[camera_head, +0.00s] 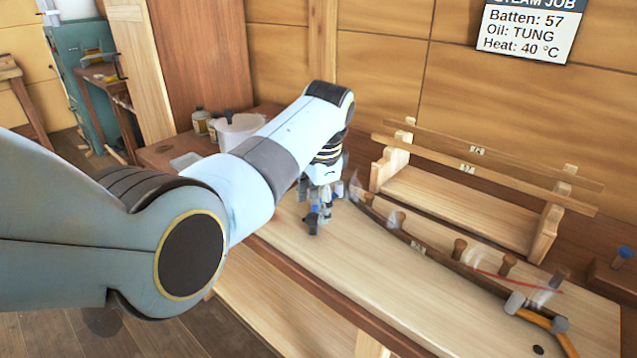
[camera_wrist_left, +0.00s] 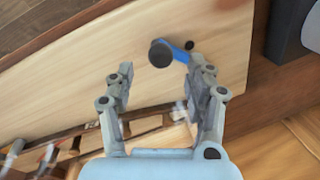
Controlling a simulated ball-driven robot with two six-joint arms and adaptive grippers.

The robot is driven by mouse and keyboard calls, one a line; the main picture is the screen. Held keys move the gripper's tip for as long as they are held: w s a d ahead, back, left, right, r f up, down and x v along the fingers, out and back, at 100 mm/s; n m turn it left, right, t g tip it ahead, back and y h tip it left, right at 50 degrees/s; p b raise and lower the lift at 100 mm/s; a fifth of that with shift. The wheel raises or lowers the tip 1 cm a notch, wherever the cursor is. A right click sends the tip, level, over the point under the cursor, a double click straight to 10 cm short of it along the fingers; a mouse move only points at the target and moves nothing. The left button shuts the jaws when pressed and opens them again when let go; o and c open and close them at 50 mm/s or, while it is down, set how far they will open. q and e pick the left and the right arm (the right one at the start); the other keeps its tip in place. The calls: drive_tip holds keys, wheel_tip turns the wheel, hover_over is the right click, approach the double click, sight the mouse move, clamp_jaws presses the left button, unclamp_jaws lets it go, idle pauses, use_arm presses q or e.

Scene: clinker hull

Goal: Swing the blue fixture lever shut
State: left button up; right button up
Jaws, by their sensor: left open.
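The blue fixture lever (camera_wrist_left: 179,54) shows in the left wrist view on the pale bench top, with a dark round knob (camera_wrist_left: 160,53) at one end. My left gripper (camera_wrist_left: 166,82) is open and empty, with the lever beyond its fingertips and roughly between them. I cannot tell the remaining distance. In the head view the left gripper (camera_head: 324,205) points down over the left end of the bench, and the arm and fingers hide most of the lever there. The right gripper is not in view.
A curved dark batten (camera_head: 420,247) runs along the bench top (camera_head: 400,290) between pegs and clamps, with faint steam. A wooden rack (camera_head: 460,195) holds battens behind it. A white tub (camera_head: 240,130) and bottles stand at the back left. A job sign (camera_head: 527,30) hangs on the wall.

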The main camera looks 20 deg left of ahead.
use_arm(q)
wheel_tip(320, 180, up, 6)
drive_tip(key=shift+s+d, duration=0.4)
drive_tip(key=shift+d, duration=0.05)
drive_tip(key=s+a+f+g+b, duration=0.2)
drive_tip(key=s+f+b, duration=0.1)
drive_tip(key=s+f, duration=0.85)
drive_tip(key=s+a+f+g+b, duration=0.1)
drive_tip(key=s+a+f+b, duration=0.15)
drive_tip(key=s+f, duration=0.9)
drive_tip(key=s+a+f+g+b, duration=0.2)
drive_tip(key=s+f+b, duration=0.35)
drive_tip(key=f, duration=1.15)
drive_tip(key=s+a+f+n+b, duration=0.2)
drive_tip(key=s+f, duration=0.5)
drive_tip(key=s, duration=0.4)
drive_tip(key=s+a+f+n+t+b, duration=0.1)
drive_tip(key=s+a+f+n, duration=0.1)
drive_tip(key=s+f, duration=0.65)
drive_tip(key=s+a+f+n+b, duration=0.15)
drive_tip(key=s+f, duration=0.35)
drive_tip(key=s, duration=0.8)
drive_tip(key=w+n+t, duration=0.2)
drive_tip(key=w, duration=0.1)
drive_tip(key=w+n+t, duration=0.1)
drive_tip(key=shift+w+d+h, duration=0.25)
drive_tip(key=shift+w+h, duration=0.1)
drive_tip(key=shift+h, duration=0.05)
